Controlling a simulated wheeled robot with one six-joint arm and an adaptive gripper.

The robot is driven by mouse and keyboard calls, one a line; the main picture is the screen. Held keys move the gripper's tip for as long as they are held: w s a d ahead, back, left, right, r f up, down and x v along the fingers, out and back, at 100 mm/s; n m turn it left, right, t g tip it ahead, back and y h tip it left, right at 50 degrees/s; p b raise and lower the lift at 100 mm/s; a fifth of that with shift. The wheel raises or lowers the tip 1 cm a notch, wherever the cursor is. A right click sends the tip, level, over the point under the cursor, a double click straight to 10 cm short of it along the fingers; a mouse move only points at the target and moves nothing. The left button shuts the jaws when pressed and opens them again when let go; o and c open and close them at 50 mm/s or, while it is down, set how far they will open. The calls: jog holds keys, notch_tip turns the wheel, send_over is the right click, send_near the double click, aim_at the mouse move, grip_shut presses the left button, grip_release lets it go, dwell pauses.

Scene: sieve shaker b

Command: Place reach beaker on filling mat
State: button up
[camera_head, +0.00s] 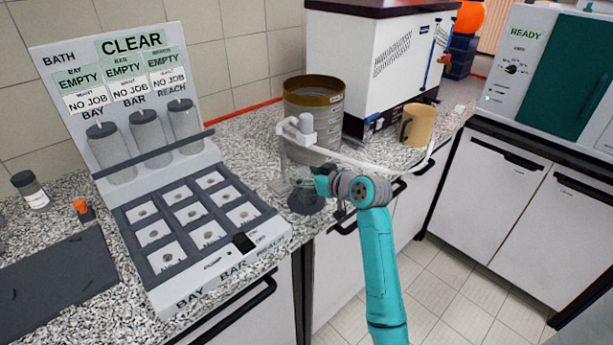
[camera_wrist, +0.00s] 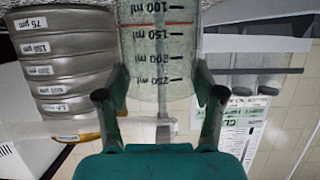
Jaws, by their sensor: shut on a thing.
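The reach beaker (camera_wrist: 160,50) is clear, with black volume marks and a thin red line. It fills the middle of the wrist view between the fingers of my gripper (camera_wrist: 162,92). In the head view my gripper (camera_head: 316,184) is shut on the beaker (camera_head: 301,186) from the right. A dark round pad, apparently the filling mat (camera_head: 307,206), shows at the beaker's lower end near the counter's front edge. The beaker hides part of the pad. I cannot tell whether the beaker touches it.
A metal sieve stack (camera_head: 313,105) stands just behind, with a white bracket (camera_head: 300,127) in front. The labelled rack panel (camera_head: 120,70) and its tray (camera_head: 195,220) are left. A tan mug (camera_head: 418,125) and a white machine (camera_head: 385,60) are right. Granite is clear behind the rack.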

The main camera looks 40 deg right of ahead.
jog(key=o, duration=1.7)
jog(key=shift+r, duration=0.1)
jog(key=v, duration=1.2)
jog(key=s+a+f+m+h, duration=0.1)
jog(key=s+a+f+m, duration=0.1)
jog(key=s+a+f, duration=0.55)
jog(key=s+a+f+m+h, duration=0.15)
jog(key=s+a+f, duration=0.35)
jog(key=a+f, duration=0.55)
jog(key=s+a+r+n, duration=0.1)
jog(key=s+a, duration=0.2)
jog(key=s, duration=0.5)
jog(key=s+a+n+y, duration=0.1)
jog(key=s+a, duration=0.2)
jog(key=s, duration=0.6)
jog(key=s+a+r+n+y, duration=0.1)
jog(key=s+a, duration=0.2)
jog(key=s, duration=0.6)
jog(key=shift+s+r+t, duration=0.1)
jog(key=shift+r+t, duration=0.2)
jog(key=shift+t, duration=0.1)
